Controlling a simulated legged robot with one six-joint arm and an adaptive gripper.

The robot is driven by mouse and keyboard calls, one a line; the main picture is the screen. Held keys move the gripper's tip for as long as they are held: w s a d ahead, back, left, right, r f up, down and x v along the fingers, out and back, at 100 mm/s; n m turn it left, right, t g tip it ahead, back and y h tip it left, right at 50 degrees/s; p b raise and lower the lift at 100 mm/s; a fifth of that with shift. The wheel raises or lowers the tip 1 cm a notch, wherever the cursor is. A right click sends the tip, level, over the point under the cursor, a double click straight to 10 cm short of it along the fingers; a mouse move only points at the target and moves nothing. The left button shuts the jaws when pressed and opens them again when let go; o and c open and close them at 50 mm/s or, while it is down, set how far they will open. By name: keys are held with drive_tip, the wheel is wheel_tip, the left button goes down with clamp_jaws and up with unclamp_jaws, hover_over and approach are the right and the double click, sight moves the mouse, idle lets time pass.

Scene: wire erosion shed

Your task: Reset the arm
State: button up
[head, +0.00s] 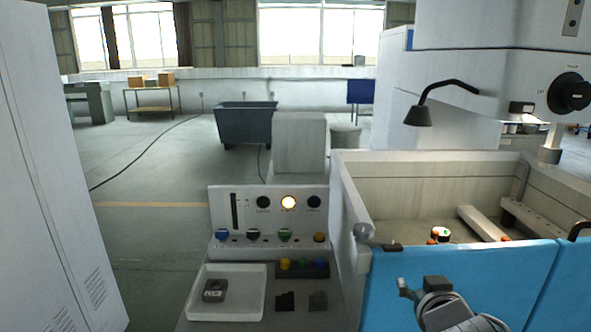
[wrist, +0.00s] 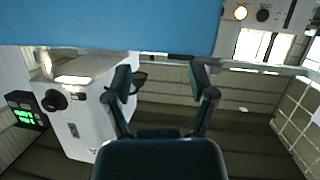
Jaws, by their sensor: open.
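My gripper (head: 420,287) is at the bottom right of the head view, in front of the blue front panel (head: 393,290) of the machine's tank. In the wrist view my gripper (wrist: 161,78) has its two dark fingers spread apart with nothing between them. A blue panel (wrist: 110,25) fills the top of that view beyond the fingertips. The rest of my arm is mostly out of the head view.
A tall cabinet (head: 50,170) stands at left. Open floor lies between cabinet and console.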

drive_tip(key=s+a+f+g+y, duration=0.1)
drive_tip(key=s+a+f+g, duration=0.2)
drive_tip(key=s, duration=0.4)
drive_tip(key=s+a+f+g+y, duration=0.1)
drive_tip(key=s+a+f+g, duration=0.2)
drive_tip(key=s+g, duration=0.2)
drive_tip(key=s, duration=0.2)
drive_tip(key=shift+s+a+f, duration=0.2)
drive_tip(key=shift+s+f, duration=0.1)
drive_tip(key=shift+s, duration=0.05)
drive_tip(key=shift+c, duration=0.2)
